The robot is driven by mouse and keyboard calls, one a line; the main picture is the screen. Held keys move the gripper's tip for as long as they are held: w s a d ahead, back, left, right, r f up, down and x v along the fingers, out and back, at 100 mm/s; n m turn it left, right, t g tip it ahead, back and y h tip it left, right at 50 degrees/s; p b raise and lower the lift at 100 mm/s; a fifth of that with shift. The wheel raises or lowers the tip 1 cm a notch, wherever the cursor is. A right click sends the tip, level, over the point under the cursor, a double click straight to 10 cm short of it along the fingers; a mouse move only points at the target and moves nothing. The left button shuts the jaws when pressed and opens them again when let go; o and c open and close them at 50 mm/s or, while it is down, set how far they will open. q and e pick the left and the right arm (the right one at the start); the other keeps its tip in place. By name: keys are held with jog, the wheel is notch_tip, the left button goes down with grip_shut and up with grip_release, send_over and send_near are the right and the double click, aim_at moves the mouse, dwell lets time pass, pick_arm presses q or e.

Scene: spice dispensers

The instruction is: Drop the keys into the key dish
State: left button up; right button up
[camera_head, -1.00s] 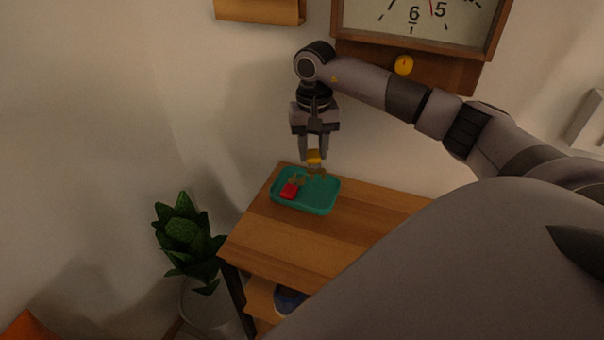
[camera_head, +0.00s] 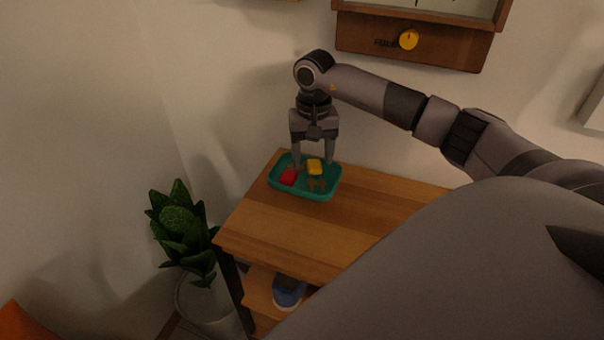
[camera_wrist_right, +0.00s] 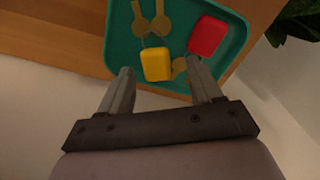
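The key dish is a teal tray (camera_head: 329,193) with rounded corners near the far left corner of the wooden table; its rim also shows in the right wrist view (camera_wrist_right: 118,40). Keys with a yellow fob (camera_head: 314,167) lie in it, the fob (camera_wrist_right: 157,65) near the edge closest to the gripper. Keys with a red fob (camera_head: 288,177) lie beside them; that fob (camera_wrist_right: 207,37) also shows in the wrist view. My right gripper (camera_head: 312,164) is open and empty just above the dish, its fingers spread either side of the yellow fob. My left gripper is not in view.
The wooden table top (camera_head: 285,230) is clear in front of the dish. A wall clock case with a yellow knob (camera_head: 408,40) hangs behind my arm. A potted plant (camera_head: 182,235) stands left of the table. A blue shoe-like object (camera_head: 289,290) sits on the lower shelf.

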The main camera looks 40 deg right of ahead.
jog(key=shift+r, duration=3.55)
jog(key=shift+s, duration=0.1)
